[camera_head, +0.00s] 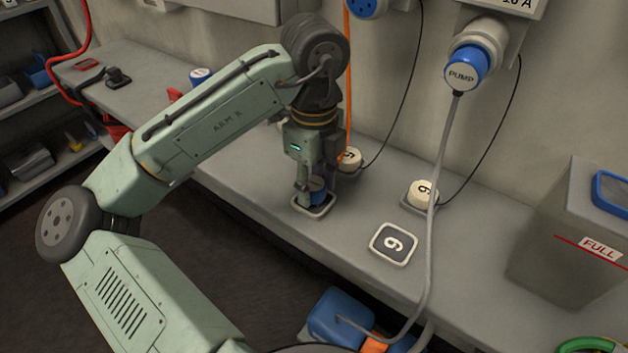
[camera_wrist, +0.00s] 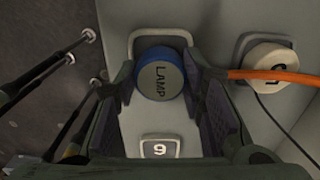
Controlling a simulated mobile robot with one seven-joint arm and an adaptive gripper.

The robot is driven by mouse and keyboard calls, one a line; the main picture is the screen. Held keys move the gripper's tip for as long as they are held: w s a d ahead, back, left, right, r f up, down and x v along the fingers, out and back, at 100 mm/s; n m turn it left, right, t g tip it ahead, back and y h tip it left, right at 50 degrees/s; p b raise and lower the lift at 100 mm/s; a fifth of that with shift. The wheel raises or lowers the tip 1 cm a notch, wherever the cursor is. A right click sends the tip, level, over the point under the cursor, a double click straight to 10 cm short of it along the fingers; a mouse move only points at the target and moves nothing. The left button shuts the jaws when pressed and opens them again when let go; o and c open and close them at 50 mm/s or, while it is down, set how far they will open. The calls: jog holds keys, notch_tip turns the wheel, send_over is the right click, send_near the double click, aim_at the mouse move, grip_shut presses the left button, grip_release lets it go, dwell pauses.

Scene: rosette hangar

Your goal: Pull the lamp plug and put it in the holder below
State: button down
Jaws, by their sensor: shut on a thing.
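The lamp plug (camera_wrist: 161,81) is a blue-ringed cylinder with a grey face marked LAMP. It sits between the two fingers of my gripper (camera_wrist: 165,85), which is shut on it. An orange cable (camera_wrist: 265,77) runs to the right in the wrist view.
A holder marked 9 (camera_head: 393,243) is empty. White caps (camera_head: 349,159) lie near the wall. A grey bin (camera_head: 570,235) stands right.

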jog(key=shift+p, duration=0.35)
jog(key=shift+f, duration=0.4)
jog(key=c, duration=1)
grip_release()
jog(key=shift+o, duration=0.2)
